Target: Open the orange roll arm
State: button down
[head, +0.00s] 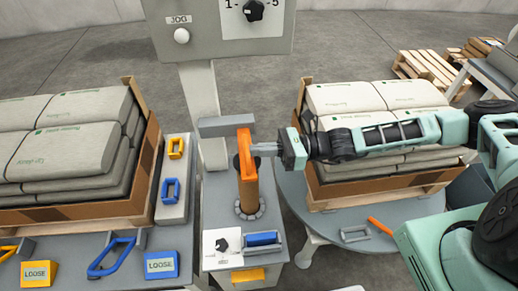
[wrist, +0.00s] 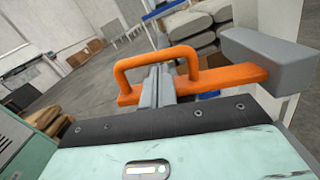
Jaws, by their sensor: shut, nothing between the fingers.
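The orange roll arm (head: 246,141) is on the grey central station in the head view, with a grey block (head: 226,126) at its far end. An orange-brown cylinder stands below it (head: 249,192). In the wrist view the arm (wrist: 238,75) is a bar with a raised loop handle, ending in the grey block (wrist: 268,58). My gripper (head: 262,148) comes from the right at the arm's height. Its fingers are shut and empty. In the wrist view my gripper (wrist: 160,76) lies between the handle's two posts; I cannot tell whether the fingertips touch it.
Sack-loaded pallets stand at left (head: 80,210) and right (head: 390,181). A panel with a JOG button (head: 182,36) is above. A loose orange-grey handle (head: 356,234) lies on the round table.

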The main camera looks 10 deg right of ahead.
jog(key=w+r+m+p, duration=0.6)
jog(key=r+m+p, duration=0.1)
jog(key=r+p, duration=0.1)
jog(key=w+r+m+t, duration=0.1)
jog(key=w+m, duration=0.7)
jog(key=w, duration=0.3)
jog(key=shift+w+d+r+m+h+b, duration=0.15)
jog(key=shift+w+d+m+h+b, duration=0.15)
jog(key=shift+b, duration=0.15)
jog(key=shift+d, duration=0.1)
